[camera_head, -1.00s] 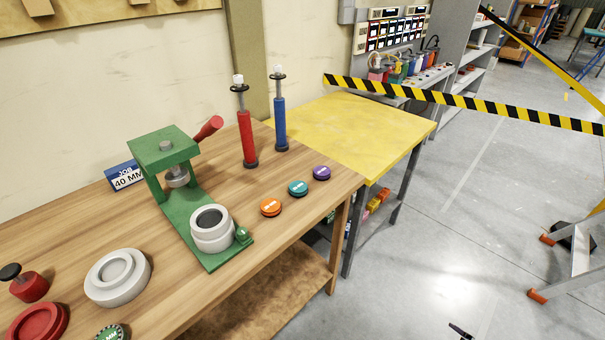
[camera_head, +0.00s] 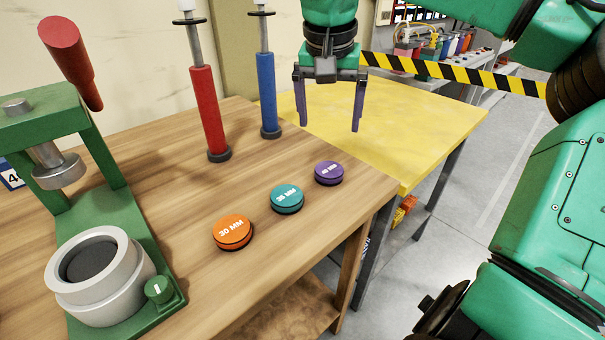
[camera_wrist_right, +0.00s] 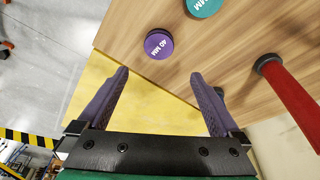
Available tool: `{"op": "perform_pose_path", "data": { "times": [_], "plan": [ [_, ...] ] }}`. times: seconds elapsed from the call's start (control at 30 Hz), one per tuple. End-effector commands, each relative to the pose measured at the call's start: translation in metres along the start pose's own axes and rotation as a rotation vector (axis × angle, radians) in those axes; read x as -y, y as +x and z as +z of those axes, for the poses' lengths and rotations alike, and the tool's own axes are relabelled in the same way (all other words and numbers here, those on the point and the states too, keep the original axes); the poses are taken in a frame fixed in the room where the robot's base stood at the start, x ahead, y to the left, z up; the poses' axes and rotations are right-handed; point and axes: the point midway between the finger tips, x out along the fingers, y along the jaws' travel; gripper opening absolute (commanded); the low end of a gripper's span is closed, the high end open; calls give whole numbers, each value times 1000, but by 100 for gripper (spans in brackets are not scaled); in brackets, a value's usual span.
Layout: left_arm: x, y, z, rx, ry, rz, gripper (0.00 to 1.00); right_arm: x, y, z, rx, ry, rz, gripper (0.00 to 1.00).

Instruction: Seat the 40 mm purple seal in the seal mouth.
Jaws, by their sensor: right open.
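The purple seal (camera_head: 328,172), marked 40 MM, lies flat near the right corner of the wooden bench. It also shows in the right wrist view (camera_wrist_right: 159,44), ahead of the fingertips and apart from them. My right gripper (camera_head: 330,122) is open and empty, pointing down above the bench's far right edge, with the yellow table behind it. It also shows in the wrist view (camera_wrist_right: 160,80). The seal mouth seems to be the pale ring cup (camera_head: 110,282) with a dark centre on the green press (camera_head: 150,245). My left gripper is not in view.
A teal 35 MM seal (camera_head: 287,198) and an orange 30 MM seal (camera_head: 233,231) lie in a row with the purple one. A red pump (camera_head: 209,115) and a blue pump (camera_head: 268,95) stand upright behind them. The yellow table top (camera_head: 420,130) is clear.

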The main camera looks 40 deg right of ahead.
Motion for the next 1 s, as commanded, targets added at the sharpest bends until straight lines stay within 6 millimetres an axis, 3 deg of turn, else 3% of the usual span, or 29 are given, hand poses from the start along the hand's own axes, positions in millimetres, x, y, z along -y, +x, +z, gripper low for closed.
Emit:
{"op": "perform_pose_path", "data": {
  "times": [0.3,0.47,0.63,0.73,0.93,0.97,1.0],
  "plan": [
    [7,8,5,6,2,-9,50,1,73,1,7,1,-3,100],
    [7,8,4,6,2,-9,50,1,94,0,7,4,-4,100],
    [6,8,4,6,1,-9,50,1,126,0,8,4,-4,100],
    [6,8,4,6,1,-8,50,2,139,0,5,4,-6,100],
    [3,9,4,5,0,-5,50,2,140,0,4,4,-7,100],
    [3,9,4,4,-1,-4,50,2,140,0,4,5,-7,92],
    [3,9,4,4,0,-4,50,2,140,0,4,5,-7,77]
  ]
}}
